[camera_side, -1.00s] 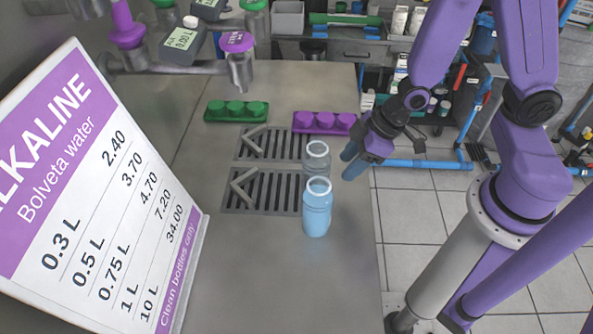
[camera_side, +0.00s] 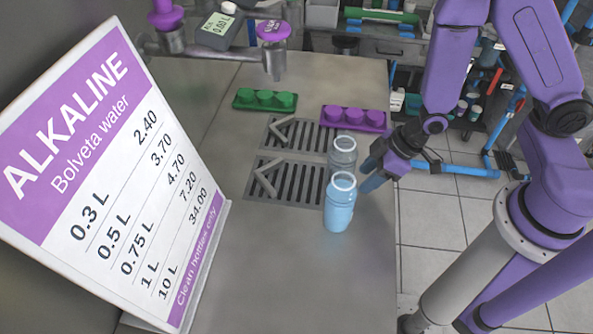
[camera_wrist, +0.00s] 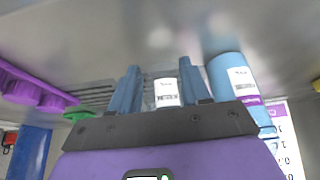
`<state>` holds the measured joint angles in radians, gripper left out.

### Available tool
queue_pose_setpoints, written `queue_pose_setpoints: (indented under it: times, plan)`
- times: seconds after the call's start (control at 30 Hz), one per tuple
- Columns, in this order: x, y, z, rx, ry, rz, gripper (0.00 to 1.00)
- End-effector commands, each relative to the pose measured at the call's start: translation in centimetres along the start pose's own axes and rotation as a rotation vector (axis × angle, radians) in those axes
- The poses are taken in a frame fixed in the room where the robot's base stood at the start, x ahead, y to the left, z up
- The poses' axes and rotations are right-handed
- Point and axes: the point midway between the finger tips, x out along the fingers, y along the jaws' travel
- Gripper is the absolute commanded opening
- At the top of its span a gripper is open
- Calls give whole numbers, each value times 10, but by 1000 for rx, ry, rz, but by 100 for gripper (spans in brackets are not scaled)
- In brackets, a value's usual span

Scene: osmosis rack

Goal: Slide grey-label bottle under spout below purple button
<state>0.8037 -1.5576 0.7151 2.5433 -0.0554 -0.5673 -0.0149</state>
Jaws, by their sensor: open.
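The grey bottle (camera_side: 342,153) stands upright on the steel counter, behind a light-blue bottle (camera_side: 339,206) that partly covers it. My gripper (camera_side: 368,175) is low, just right of both bottles. In the wrist view my gripper (camera_wrist: 158,78) has its blue fingers apart, with a white-labelled bottle (camera_wrist: 167,92) showing between them; contact cannot be told. The blue bottle (camera_wrist: 232,78) is outside the fingers, on the right. A spout (camera_side: 274,64) with a purple button (camera_side: 274,31) on top hangs at the back left. Another purple button (camera_side: 165,17) is at its left.
Slotted drain grates (camera_side: 284,181) lie left of the bottles. A green knobbed block (camera_side: 265,99) and a purple one (camera_side: 353,118) sit behind. A tilted price sign (camera_side: 110,180) fills the left. The counter front is clear; its right edge is near my gripper.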

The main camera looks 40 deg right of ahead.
Motion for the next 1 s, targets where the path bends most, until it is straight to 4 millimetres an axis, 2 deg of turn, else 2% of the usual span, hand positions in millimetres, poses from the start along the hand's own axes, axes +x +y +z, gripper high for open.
queue_pose_setpoints:
  times: [0.3,1.0]
  plan:
    - [18,0,6,1,-1,1,47]
    - [36,0,-34,0,1,0,47]
